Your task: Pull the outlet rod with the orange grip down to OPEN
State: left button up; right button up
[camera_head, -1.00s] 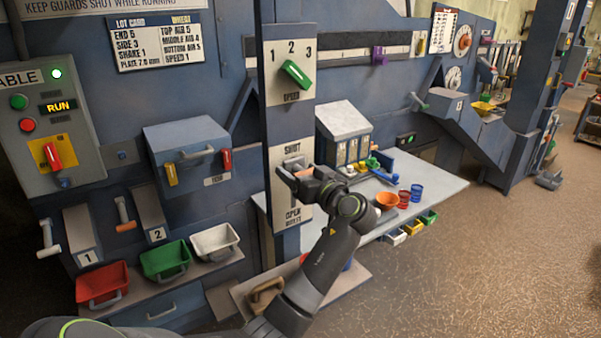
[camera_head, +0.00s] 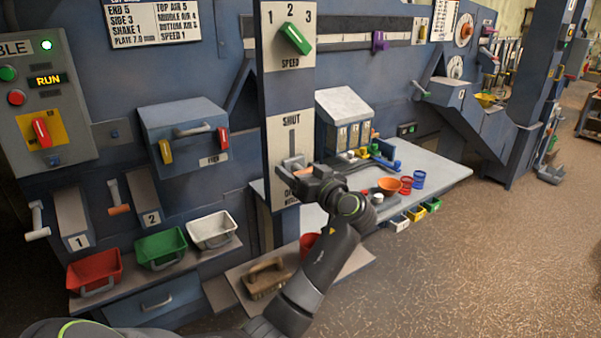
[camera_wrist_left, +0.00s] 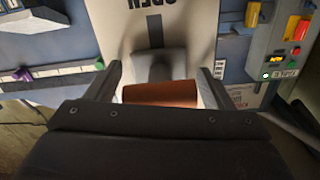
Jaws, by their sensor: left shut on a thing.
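The outlet plate (camera_head: 277,135) stands on the blue column in the head view, with SHUT at its top and OPEN at its bottom. Its vertical slot shows below SHUT. My left gripper (camera_head: 301,169) is at the lower part of the slot, just above OPEN, and partly covers that word. In the left wrist view the orange-brown grip (camera_wrist_left: 160,95) lies crosswise between the two fingers of my left gripper (camera_wrist_left: 158,88), which is shut on it. The grey rod end (camera_wrist_left: 160,66) joins it to the plate. My right gripper is not in view.
A green speed knob (camera_head: 294,39) is above the plate. A workbench (camera_head: 440,175) with small cups and a bowl is to the right. Red, green and white bins (camera_head: 95,268) stand on a low shelf at left. Open floor lies at right.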

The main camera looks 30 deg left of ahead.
pick_arm(q)
notch_tip(320, 180, down, 4)
jog(key=b, duration=0.2)
jog(key=shift+r+b, duration=0.1)
jog(key=shift+b, duration=0.3)
jog(key=o, duration=1.4)
jog(key=shift+a, duration=0.1)
